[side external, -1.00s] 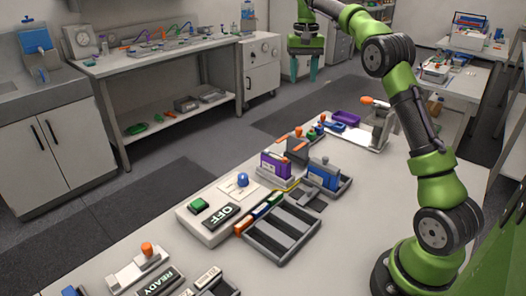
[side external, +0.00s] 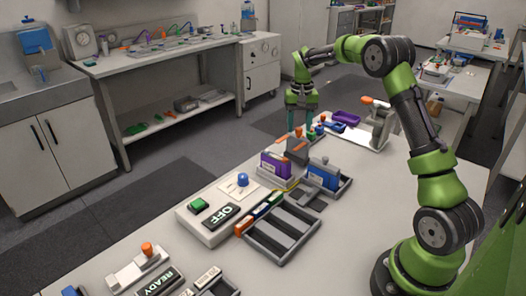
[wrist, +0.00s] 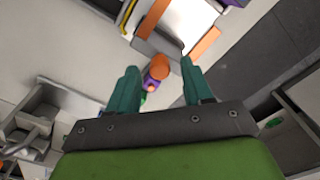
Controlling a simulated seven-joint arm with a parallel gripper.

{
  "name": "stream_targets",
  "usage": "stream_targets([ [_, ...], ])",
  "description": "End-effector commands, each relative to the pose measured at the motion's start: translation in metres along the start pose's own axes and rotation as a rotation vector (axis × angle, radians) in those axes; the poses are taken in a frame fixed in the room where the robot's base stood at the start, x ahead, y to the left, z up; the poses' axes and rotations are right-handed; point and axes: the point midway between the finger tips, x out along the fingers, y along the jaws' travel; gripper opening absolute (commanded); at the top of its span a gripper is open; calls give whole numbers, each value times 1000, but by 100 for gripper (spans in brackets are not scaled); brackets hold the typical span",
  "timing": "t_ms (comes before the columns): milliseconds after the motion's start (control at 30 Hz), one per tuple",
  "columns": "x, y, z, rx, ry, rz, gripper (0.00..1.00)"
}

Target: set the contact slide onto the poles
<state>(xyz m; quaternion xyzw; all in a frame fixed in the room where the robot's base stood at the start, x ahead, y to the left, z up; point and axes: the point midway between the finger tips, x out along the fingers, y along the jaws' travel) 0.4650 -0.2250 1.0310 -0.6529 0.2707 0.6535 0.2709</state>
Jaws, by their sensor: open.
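My gripper (side external: 301,124) is open and points down at the far end of the bench. In the wrist view, an orange-topped knob (wrist: 160,68) with purple and green below it shows between the open fingers (wrist: 160,77), with no visible grip on it. A grey block with orange bars (side external: 297,149) stands just in front of the gripper; it also shows in the wrist view (wrist: 156,42). A purple-faced module (side external: 275,165) and a blue-faced module (side external: 323,174) stand in grey holders nearer the camera. I cannot tell for certain which piece is the contact slide; poles are not clearly visible.
A purple tray (side external: 346,118) and a grey stand with an orange handle (side external: 379,120) are to the right of the gripper. An OFF panel (side external: 221,215) and an empty slotted tray (side external: 282,229) lie nearer. The bench edge is close on the left.

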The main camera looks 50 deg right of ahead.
Motion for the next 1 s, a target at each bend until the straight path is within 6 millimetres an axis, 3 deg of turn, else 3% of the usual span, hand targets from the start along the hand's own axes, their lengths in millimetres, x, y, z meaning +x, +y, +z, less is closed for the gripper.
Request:
stream_targets([
  [367,5,0,0,-1,1,0,49],
  [700,5,0,0,-1,1,0,0],
  [1000,5,-6,5,-4,0,0,0],
])
